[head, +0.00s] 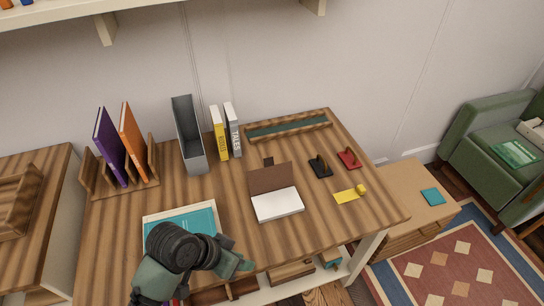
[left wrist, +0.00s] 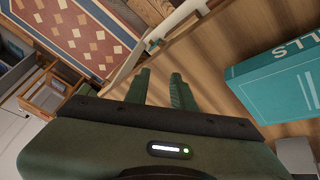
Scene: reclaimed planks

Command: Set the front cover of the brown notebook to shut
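The brown notebook (head: 270,178) lies on the wooden desk (head: 235,190), right of its middle. Its front cover is open toward the back of the desk and its white pages (head: 277,205) face up. A small dark tab shows at the cover's far edge. My left gripper (head: 238,264) is at the desk's front edge, in front of the notebook and apart from it. In the left wrist view its two fingers (left wrist: 161,88) are spread with nothing between them. The notebook is not visible in that view. My right gripper is in neither view.
A teal book (head: 190,221) lies in a tray beside my left arm; it also shows in the left wrist view (left wrist: 284,88). A black item (head: 320,167), a red item (head: 348,158) and a yellow item (head: 348,195) lie right of the notebook. A grey file holder (head: 188,135) stands behind.

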